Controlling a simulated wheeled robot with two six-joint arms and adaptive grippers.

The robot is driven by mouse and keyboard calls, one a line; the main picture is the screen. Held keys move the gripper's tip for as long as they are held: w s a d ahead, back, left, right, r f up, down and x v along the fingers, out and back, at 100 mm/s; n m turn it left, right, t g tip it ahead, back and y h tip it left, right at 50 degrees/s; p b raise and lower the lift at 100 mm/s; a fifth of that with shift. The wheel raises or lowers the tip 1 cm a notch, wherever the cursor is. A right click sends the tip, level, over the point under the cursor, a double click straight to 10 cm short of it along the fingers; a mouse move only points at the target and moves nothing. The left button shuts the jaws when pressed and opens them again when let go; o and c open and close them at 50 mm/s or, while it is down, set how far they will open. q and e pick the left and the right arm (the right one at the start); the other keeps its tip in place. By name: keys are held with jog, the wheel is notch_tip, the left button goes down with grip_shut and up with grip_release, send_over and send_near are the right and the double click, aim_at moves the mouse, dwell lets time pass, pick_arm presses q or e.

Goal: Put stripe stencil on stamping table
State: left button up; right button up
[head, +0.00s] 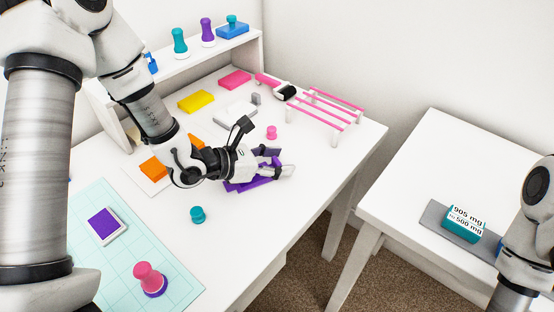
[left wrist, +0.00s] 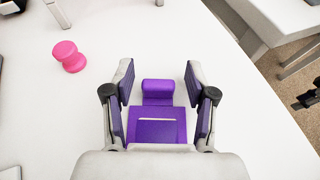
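A flat purple piece with a raised rounded grip and a thin slot, likely the stripe stencil (head: 240,187), lies on the white desk near its front edge. My left gripper (head: 274,162) is low over it, partly hiding it. In the left wrist view the purple piece (left wrist: 157,130) lies between the spread fingers of the left gripper (left wrist: 159,70), with gaps on both sides. The mint gridded mat (head: 120,250) lies at the near left of the desk. My right arm enters at the right edge; its gripper is out of view.
The mat bears a purple ink pad (head: 103,225) and a pink stamp (head: 149,277). A teal knob (head: 197,214) and pink knob (head: 271,132) stand near the left gripper. A pink rack (head: 325,108) is behind.

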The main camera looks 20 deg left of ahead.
pick_arm(q)
jog(key=shift+a+r+p, duration=0.15)
jog(key=shift+r+p, duration=0.2)
jog(key=p+v, duration=0.1)
jog(key=v, duration=0.5)
jog(key=shift+r, duration=0.15)
jog(key=p+v, duration=0.4)
jog(key=shift+s+a+r, duration=0.1)
jog(key=shift+a+r, duration=0.1)
jog(key=shift+r, duration=0.15)
jog(key=shift+s+a+p, duration=0.3)
jog(key=shift+s+p, duration=0.2)
jog(key=shift+f, duration=0.15)
